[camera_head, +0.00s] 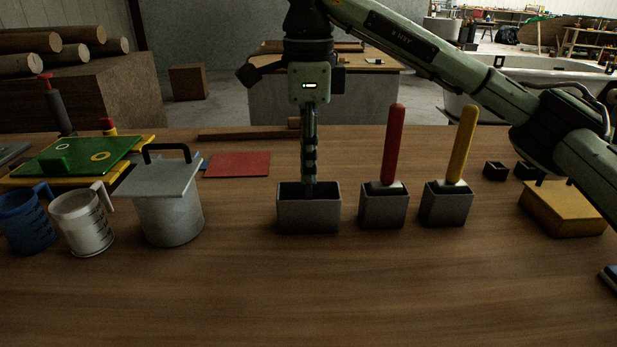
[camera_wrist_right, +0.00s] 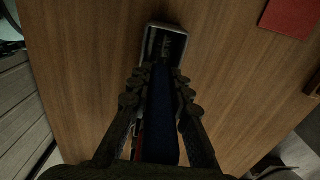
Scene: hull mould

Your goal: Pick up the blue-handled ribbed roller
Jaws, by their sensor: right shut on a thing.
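My right gripper (camera_head: 310,178) points straight down over the leftmost grey holder (camera_head: 308,215). In the right wrist view its fingers (camera_wrist_right: 160,78) are shut on the blue handle of the ribbed roller (camera_wrist_right: 160,118). The handle runs between the fingers toward the holder (camera_wrist_right: 164,42), which shows beyond the fingertips. In the head view the fingers hide the handle. The roller's ribbed head cannot be made out; the roller seems to be still in or just at the holder's opening. My left gripper is not in view.
A red-handled tool (camera_head: 393,147) and a yellow-handled tool (camera_head: 462,146) stand in grey holders to the right. A lidded metal pot (camera_head: 170,215), white jug (camera_head: 82,222) and blue jug (camera_head: 24,222) stand left. A tan box (camera_head: 563,209) is at right. The table front is clear.

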